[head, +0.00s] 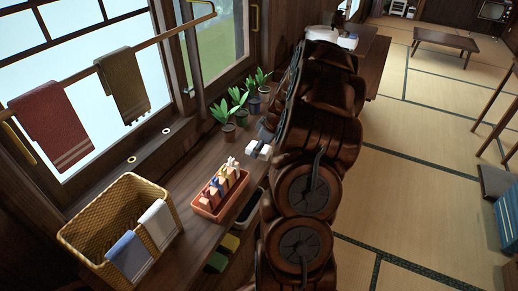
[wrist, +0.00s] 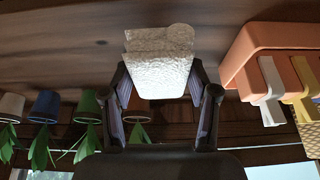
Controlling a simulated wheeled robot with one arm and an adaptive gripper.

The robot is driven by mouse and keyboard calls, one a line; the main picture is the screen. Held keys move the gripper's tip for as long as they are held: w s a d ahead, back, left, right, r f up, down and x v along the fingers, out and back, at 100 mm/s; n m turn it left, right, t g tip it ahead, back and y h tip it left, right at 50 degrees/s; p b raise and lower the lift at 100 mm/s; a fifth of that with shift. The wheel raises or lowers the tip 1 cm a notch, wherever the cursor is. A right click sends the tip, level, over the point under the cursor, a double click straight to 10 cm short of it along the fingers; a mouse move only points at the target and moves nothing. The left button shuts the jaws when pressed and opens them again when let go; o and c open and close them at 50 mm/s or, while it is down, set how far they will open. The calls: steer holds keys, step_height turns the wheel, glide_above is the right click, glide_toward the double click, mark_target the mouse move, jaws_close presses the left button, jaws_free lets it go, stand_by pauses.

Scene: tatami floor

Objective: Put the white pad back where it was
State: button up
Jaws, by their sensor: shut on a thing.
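The white pad (wrist: 158,75) has a rough, textured surface and sits between the two dark fingers of my gripper (wrist: 160,88) in the wrist view. My gripper is shut on it. A second pale piece with a rounded end shows just behind its edge; I cannot tell if it is part of the pad. In the head view the small white pad (head: 259,148) shows above the wooden shelf (head: 182,188), between the orange tray and the potted plants. My arm hides most of the gripper there. Whether the pad touches the shelf is unclear.
An orange tray (head: 207,212) with several upright pieces stands left of the pad. Several potted plants (head: 240,108) line the shelf beyond. A wicker basket (head: 90,230) with draped cloths is at the near left. Towels (head: 52,125) hang from a rail by the window.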

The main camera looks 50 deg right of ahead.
steer(key=shift+w+d+f, duration=0.1)
steer(key=shift+w+d, duration=0.6)
steer(key=shift+w, duration=0.1)
steer(key=shift+f+p, duration=1.1)
steer(key=shift+f, duration=0.65)
steer(key=o, duration=1.1)
